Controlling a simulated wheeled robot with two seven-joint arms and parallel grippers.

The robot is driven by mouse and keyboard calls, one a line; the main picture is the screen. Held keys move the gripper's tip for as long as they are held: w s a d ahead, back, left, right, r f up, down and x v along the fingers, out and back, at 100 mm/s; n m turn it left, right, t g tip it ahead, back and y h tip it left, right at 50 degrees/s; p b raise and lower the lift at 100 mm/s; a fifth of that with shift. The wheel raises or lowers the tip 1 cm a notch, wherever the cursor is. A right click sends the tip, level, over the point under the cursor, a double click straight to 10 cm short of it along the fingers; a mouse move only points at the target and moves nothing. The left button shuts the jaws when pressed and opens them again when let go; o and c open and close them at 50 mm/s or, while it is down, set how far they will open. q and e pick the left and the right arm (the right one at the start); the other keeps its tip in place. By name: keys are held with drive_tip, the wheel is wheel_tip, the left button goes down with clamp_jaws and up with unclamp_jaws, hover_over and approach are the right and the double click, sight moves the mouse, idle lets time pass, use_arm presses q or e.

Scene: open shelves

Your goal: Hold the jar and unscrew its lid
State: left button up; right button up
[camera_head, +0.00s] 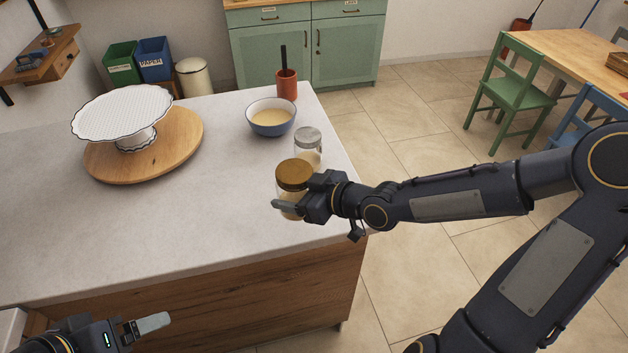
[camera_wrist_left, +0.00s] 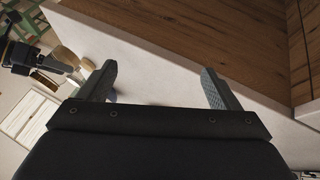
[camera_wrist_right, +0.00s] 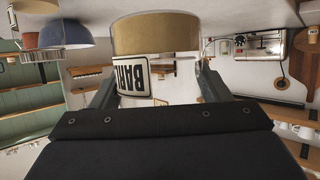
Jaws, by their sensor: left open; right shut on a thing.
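The jar (camera_head: 294,176) stands upright on the counter near its right front corner, with a brown-gold lid (camera_head: 294,170) on top. My right gripper (camera_head: 296,200) is shut on the jar's body below the lid; the fingers hide much of the glass. My left gripper (camera_wrist_left: 158,82) is open and empty, low in front of the counter; in the head view one finger (camera_head: 150,324) shows at the bottom left.
A second jar (camera_head: 308,140) with a grey lid stands just behind the held one. A blue bowl (camera_head: 270,118) and a red-orange pot (camera_head: 287,86) are farther back. A cake stand (camera_head: 122,112) sits on a round wooden board (camera_head: 185,150) at left. The counter's (camera_head: 170,225) front middle is clear.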

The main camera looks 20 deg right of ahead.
use_arm(q)
drive_tip(key=w+r+m+g, duration=0.1)
drive_tip(key=w+r+m, duration=0.3)
wheel_tip(320, 180, up, 8)
drive_tip(key=m+g+y, duration=0.4)
drive_tip(key=m+g, duration=0.1)
drive_tip(key=m, duration=1.9)
hover_over(295, 170)
drive_tip(key=shift+r, duration=0.2)
drive_tip(key=shift+d+f+m, duration=0.1)
drive_tip(key=shift+f+m, duration=0.1)
drive_tip(key=shift+m, duration=0.1)
wheel_tip(295, 170, down, 8)
drive_tip(key=shift+r, duration=0.1)
